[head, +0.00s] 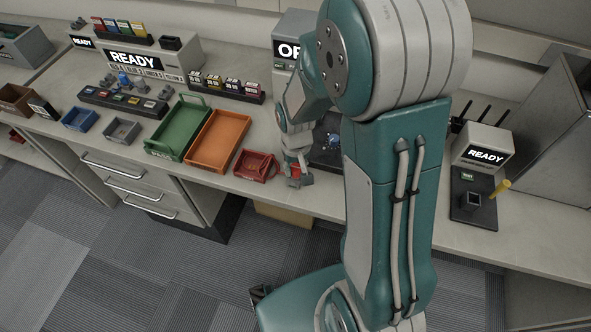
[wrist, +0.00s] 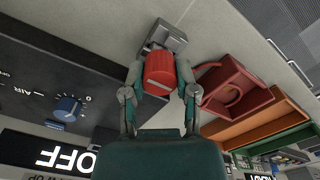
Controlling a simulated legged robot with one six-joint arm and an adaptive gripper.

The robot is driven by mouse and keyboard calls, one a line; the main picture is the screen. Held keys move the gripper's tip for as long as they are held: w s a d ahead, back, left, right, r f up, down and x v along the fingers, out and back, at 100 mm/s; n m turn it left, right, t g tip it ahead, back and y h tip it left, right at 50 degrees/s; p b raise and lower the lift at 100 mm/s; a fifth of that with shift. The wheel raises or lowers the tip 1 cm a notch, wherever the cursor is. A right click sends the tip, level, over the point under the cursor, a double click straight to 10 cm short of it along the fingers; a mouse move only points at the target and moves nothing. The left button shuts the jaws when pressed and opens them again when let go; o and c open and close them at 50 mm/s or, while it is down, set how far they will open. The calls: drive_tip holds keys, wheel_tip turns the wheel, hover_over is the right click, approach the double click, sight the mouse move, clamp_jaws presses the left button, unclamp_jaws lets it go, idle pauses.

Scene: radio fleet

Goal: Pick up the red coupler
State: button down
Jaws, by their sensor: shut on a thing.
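The red coupler (wrist: 159,68) is a short red cylinder with a grey metal block at its far end. In the wrist view it sits between the two fingers of my gripper (wrist: 158,92), which is shut on it. In the head view my gripper (head: 296,160) is over the counter, just right of the small red tray. The coupler (head: 295,171) shows there as a small red patch between the fingers, low over the counter; I cannot tell whether it touches the surface.
A small red tray (head: 243,177), an orange tray (head: 195,160) and a green tray (head: 159,151) stand left of my gripper. A panel with a blue knob (wrist: 68,107) lies on the other side. A device with a READY screen (head: 484,150) stands at the right.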

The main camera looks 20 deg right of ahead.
wheel_tip(320, 180, up, 3)
drive_tip(key=shift+s+f, duration=0.1)
drive_tip(key=shift+f, duration=0.05)
drive_tip(key=s+r, duration=0.9)
drive_tip(key=s, duration=0.4)
drive_tip(key=shift+s+r, duration=0.2)
drive_tip(key=shift+s, duration=0.2)
